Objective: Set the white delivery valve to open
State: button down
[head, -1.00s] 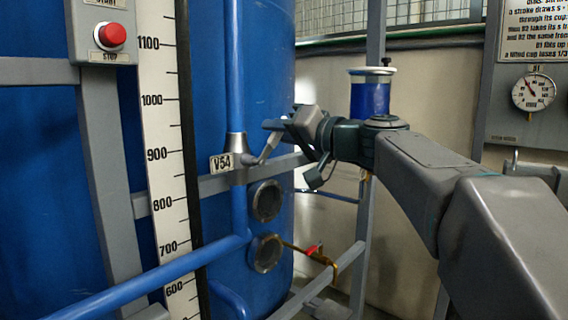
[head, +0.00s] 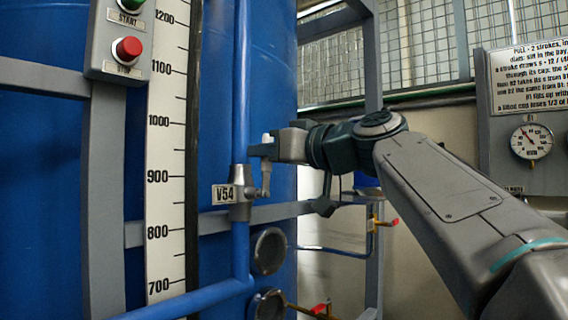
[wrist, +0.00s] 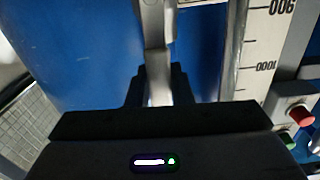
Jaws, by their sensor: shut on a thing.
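The valve tagged V54 (head: 240,200) sits on a vertical blue pipe in the head view. Its pale grey lever (head: 265,180) stands nearly upright beside the pipe, with a white end above my fingers. My gripper (head: 263,150) is shut on the lever near its upper end. In the wrist view the lever (wrist: 154,30) runs down between the dark fingers of my gripper (wrist: 158,88). The fingers hide part of the lever. I cannot read the valve's open or closed state from any mark.
A blue tank stands behind the pipe, with a white level scale (head: 168,150) to the left. A button box (head: 128,45) is at upper left. A gauge (head: 531,141) is on the right. A grey rail (head: 285,211) crosses behind the valve.

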jog(key=shift+a+f, duration=0.1)
jog(key=shift+f, duration=0.1)
dwell(0.3)
jog(key=c, duration=1.3)
grip_release()
jog(key=shift+r, duration=0.1)
jog(key=shift+s, duration=0.1)
jog(key=v, duration=1.4)
